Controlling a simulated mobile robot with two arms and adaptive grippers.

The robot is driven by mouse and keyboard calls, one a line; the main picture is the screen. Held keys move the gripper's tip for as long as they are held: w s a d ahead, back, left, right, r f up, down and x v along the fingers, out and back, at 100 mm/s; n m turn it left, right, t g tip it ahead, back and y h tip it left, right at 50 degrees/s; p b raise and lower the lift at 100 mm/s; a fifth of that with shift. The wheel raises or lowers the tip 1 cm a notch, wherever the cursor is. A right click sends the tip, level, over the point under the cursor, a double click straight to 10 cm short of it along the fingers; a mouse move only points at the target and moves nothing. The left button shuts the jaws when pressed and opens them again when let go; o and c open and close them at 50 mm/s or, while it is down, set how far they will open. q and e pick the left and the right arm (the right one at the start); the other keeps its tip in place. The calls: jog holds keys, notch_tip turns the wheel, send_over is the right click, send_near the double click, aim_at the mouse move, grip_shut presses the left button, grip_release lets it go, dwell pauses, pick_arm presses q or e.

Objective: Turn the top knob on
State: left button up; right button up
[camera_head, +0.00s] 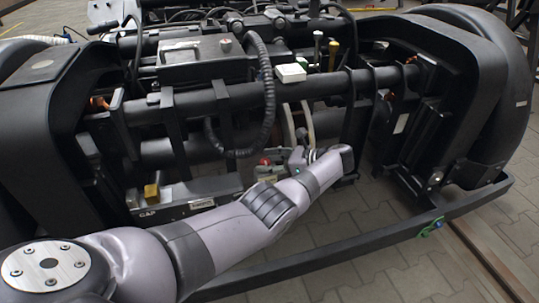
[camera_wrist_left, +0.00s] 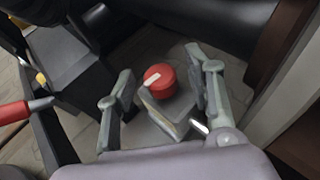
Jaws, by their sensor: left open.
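A round red knob (camera_wrist_left: 158,79) with a white pointer mark sits on top of a small grey box (camera_wrist_left: 165,112) in the left wrist view. My left gripper (camera_wrist_left: 163,78) is open, with one finger on each side of the knob. Gaps show between the fingers and the knob, and nothing is held. In the head view a small red spot (camera_head: 265,161), which looks like the knob, shows just left of my left wrist. My arm hides part of the box there. My right gripper is not in view.
A dark bogie frame with a long horizontal tube (camera_head: 215,99) stands above and behind the knob. A black corrugated hose (camera_head: 267,90) hangs nearby. A red-handled part (camera_wrist_left: 22,110) is at the left in the wrist view. Paved floor (camera_head: 350,205) lies open at the front right.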

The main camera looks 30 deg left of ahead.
aim_at(269, 162)
pick_arm(q)
notch_tip(269, 162, up, 10)
dwell(0.5)
jog(key=shift+f, duration=0.15)
